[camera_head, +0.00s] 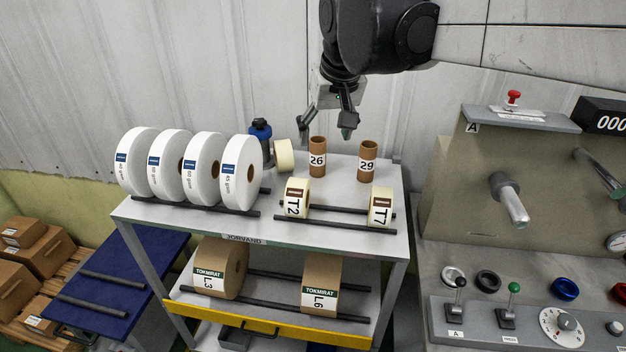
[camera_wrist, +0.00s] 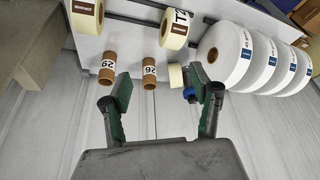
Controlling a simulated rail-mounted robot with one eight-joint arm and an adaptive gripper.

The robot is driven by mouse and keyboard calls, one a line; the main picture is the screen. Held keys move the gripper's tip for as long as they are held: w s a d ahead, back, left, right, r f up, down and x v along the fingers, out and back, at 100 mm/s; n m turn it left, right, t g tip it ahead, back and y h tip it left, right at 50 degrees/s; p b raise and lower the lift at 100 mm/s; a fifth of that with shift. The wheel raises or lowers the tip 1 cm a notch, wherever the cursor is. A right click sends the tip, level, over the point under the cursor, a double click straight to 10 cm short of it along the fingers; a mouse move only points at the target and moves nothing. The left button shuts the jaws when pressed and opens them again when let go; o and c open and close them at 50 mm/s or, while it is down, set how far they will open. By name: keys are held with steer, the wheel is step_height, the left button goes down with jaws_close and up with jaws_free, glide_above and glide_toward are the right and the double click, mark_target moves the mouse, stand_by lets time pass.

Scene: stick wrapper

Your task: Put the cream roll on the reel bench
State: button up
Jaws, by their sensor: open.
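Several cream-coloured rolls are in view. Cream roll T2 (camera_head: 297,198) and cream roll T7 (camera_head: 381,206) stand on dark rods on the grey rack's top shelf (camera_head: 240,228). A smaller, unlabelled cream roll (camera_head: 284,154) is behind them, beside a blue-topped device (camera_head: 261,130). The wrist view also shows T2 (camera_wrist: 174,27), T7 (camera_wrist: 87,14) and the small roll (camera_wrist: 176,76). A low blue bench (camera_head: 135,262) with two dark rods is at the left; it carries no roll. My gripper (camera_head: 326,128) is open and empty above the shelf's back part, near the brown cores.
Brown cores 26 (camera_head: 318,158) and 29 (camera_head: 367,162) stand upright behind T2 and T7. Several white reels (camera_head: 241,168) fill the shelf's left. Brown rolls L3 (camera_head: 222,268) and L6 (camera_head: 321,288) sit below. A machine with levers (camera_head: 530,250) is at the right.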

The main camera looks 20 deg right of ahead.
steer(key=s+f+t, duration=0.1)
steer(key=s+f, duration=0.4)
steer(key=s, duration=0.5)
steer(key=shift+s+d+f, duration=0.25)
steer(key=shift+s+f, duration=0.05)
steer(key=shift+f, duration=0.05)
steer(key=shift+o, duration=0.9)
steer(key=s+f+t, duration=0.1)
steer(key=s+f, duration=0.5)
steer(key=shift+s+d, duration=0.15)
steer(key=shift+s, duration=0.2)
steer(key=o, duration=0.9)
steer(key=shift+f+t, duration=0.2)
steer(key=shift+t, duration=0.1)
steer(key=shift+c, duration=0.2)
